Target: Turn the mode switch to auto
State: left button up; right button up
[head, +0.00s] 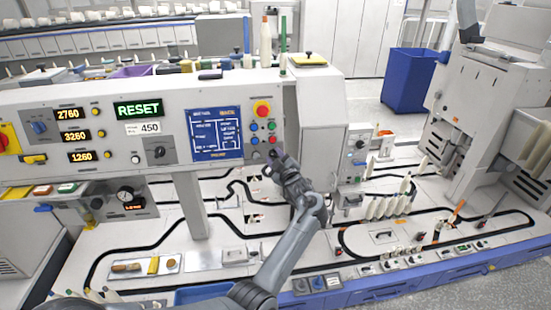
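A black rotary switch (159,152) sits on the front of the light grey control panel (225,88), below the white 450 label. A blue rotary knob (39,127) is at the panel's left end. Markings beside both are too small to read, so I cannot tell which one is the mode switch. The display (138,109) reads RESET in green. My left gripper (272,162) is at the panel's lower right corner, just below the small buttons and to the right of the black switch. Its fingers are dark and small; their opening is unclear.
A red button on yellow (262,109) and several coloured buttons sit above my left gripper. A blue screen (215,134) lies between the black switch and those buttons. A smaller control box (353,155) stands to the right. Below, a white deck carries black tracks and bobbins.

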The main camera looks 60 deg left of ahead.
pick_arm(q)
grip_shut()
dwell(0.4)
